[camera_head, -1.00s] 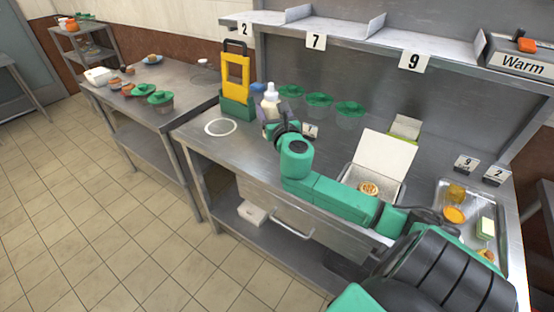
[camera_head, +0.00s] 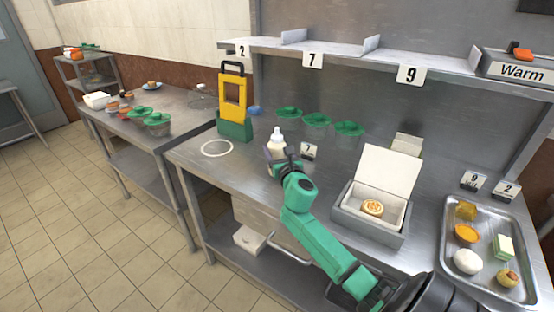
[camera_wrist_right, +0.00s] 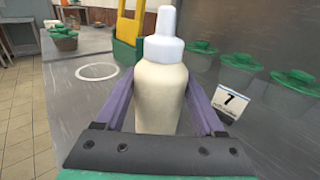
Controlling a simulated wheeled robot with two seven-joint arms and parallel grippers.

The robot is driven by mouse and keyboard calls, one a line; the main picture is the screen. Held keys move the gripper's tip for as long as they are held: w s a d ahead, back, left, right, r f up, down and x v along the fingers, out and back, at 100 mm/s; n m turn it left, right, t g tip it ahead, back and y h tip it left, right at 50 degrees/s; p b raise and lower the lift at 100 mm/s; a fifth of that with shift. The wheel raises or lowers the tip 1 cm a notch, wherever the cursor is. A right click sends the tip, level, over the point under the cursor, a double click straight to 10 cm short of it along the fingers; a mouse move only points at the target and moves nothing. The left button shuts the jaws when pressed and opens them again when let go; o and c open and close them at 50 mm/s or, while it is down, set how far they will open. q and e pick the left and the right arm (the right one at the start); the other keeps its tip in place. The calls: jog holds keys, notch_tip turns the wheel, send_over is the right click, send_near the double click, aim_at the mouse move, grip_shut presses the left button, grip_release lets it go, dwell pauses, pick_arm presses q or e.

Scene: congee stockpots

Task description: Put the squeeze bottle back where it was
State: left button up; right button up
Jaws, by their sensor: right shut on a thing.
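The squeeze bottle (camera_head: 277,147) has a cream body and a white nozzle cap. My right gripper (camera_head: 277,163) is shut on it and holds it upright over the counter. In the right wrist view the bottle (camera_wrist_right: 162,95) stands between the purple fingers of the gripper (camera_wrist_right: 163,120). I cannot tell whether its base touches the counter, as the gripper hides it. A white ring mark (camera_head: 217,148) lies on the counter to the left of the bottle and is empty. It also shows in the right wrist view (camera_wrist_right: 97,71). My left gripper is not in view.
A yellow and green caddy (camera_head: 235,115) stands behind the ring. Green-lidded containers (camera_head: 316,121) line the back, near a number 7 card (camera_head: 309,152). An open white box (camera_head: 372,222) and a food tray (camera_head: 490,285) are at the right. The counter around the ring is clear.

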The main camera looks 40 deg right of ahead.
jog(key=shift+f, duration=0.7)
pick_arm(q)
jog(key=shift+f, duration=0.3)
pick_arm(e)
jog(key=shift+r, duration=0.1)
jog(key=o, duration=0.5)
jog(key=shift+f, duration=0.2)
jog(key=o, duration=0.4)
jog(key=shift+r, duration=0.2)
jog(key=v, duration=1.1)
jog(key=shift+s, duration=0.2)
jog(key=shift+s+a, duration=0.25)
jog(key=shift+s, duration=0.1)
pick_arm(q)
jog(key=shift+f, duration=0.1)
